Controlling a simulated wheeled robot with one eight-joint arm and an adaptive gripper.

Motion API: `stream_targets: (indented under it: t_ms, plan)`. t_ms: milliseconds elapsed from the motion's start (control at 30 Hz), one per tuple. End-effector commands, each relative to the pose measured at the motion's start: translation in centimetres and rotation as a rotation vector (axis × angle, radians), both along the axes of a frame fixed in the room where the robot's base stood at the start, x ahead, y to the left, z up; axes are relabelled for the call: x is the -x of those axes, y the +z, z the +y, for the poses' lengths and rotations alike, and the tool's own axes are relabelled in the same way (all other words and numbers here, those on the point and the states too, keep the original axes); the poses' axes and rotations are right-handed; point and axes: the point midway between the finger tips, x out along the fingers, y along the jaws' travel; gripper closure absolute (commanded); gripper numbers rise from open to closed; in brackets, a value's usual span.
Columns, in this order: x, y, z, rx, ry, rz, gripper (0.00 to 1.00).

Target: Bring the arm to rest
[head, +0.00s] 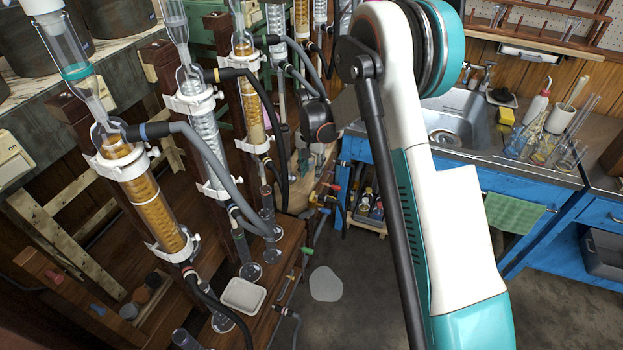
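My white and teal arm rises from the lower right to a teal and black joint at the top of the head view. A dark rounded part shows left of the arm, in front of the far end of the glassware row; I cannot tell whether it is part of my wrist. The fingers of my gripper cannot be made out, and nothing held can be seen.
Glass condensers (150,200) with hoses stand clamped along the left. A white tray (243,295) lies on the wooden shelf below. A sink (455,125) in a blue bench, glassware (545,145) and a green towel (515,213) are at right. Floor between is partly clear.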

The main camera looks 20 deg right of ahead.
Motion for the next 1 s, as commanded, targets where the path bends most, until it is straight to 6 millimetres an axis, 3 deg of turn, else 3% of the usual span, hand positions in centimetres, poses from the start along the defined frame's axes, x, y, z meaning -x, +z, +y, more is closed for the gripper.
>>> stream_targets:
  t_ms: [667,767,1000]
  plan:
    - [0.1,1.2,0.0,0.000,0.003,-0.003,0.69]
    - [0.5,2.6,0.0,0.000,0.016,-0.016,0.69]
    - [3.4,9.8,-0.1,0.004,0.101,-0.093,0.69]
